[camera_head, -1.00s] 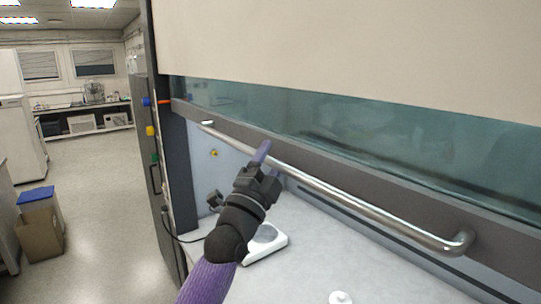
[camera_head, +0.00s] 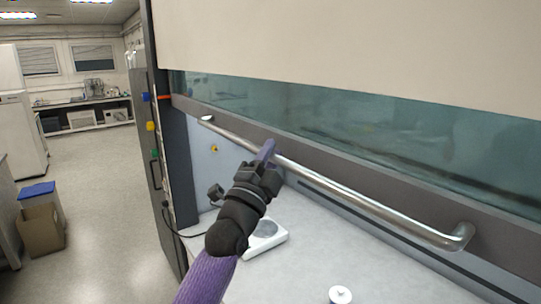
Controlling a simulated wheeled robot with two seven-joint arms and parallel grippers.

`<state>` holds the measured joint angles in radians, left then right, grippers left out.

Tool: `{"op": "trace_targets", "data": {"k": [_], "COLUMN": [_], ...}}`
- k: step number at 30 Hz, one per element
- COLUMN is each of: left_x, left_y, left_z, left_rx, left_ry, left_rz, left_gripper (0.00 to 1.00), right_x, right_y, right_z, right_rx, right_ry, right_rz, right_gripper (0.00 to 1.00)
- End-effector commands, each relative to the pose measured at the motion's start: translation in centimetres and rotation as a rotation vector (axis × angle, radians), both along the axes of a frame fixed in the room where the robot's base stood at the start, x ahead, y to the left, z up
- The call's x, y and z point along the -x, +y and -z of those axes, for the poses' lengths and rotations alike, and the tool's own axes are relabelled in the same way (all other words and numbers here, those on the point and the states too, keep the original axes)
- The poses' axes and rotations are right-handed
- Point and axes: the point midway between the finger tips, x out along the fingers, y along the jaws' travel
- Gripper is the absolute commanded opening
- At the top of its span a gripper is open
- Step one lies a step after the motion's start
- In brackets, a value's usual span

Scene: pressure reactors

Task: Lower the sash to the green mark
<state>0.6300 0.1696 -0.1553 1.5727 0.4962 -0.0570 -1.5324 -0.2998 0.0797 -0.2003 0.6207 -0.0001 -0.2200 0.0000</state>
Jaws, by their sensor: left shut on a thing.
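The sash is a glass pane (camera_head: 330,118) with a dark grey bottom rail (camera_head: 390,185) and a long metal handle bar (camera_head: 370,205). It hangs partly open, with a gap between rail and worktop. My left gripper (camera_head: 266,158) is shut on the handle bar, left of its middle; the fingers partly hide the bar there. An orange pointer (camera_head: 165,97) sits at the left post near the rail's left end. A small green piece (camera_head: 155,153) shows lower on the post's outer side, below a yellow one (camera_head: 150,126) and a blue one (camera_head: 145,97). My right gripper is out of view.
Inside the hood, a white hotplate (camera_head: 266,237) stands on the pale worktop (camera_head: 310,240), below my left arm. A small white round item (camera_head: 340,295) is at the bottom edge. Bins (camera_head: 40,230) stand on the open floor at left.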

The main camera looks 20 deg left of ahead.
Motion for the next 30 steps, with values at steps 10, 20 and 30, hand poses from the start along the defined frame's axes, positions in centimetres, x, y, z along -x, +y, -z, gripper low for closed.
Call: {"op": "trace_targets", "data": {"k": [10,20,30], "left_x": [-0.02,-0.02,-0.03], "left_y": [-0.01,-0.02,-0.01], "left_z": [0.07,0.09,0.86], "left_rx": [-0.001,-0.001,-0.001], "left_ry": [0.002,0.002,0.003], "left_rz": [0.0,0.0,0.0], "left_gripper": [0.0,0.0,0.0], "right_x": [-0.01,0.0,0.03], "right_y": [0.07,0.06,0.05], "right_z": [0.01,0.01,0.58], "right_rx": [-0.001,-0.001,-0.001], "right_ry": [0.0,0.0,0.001], "right_rz": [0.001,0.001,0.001], "right_gripper": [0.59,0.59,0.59]}}
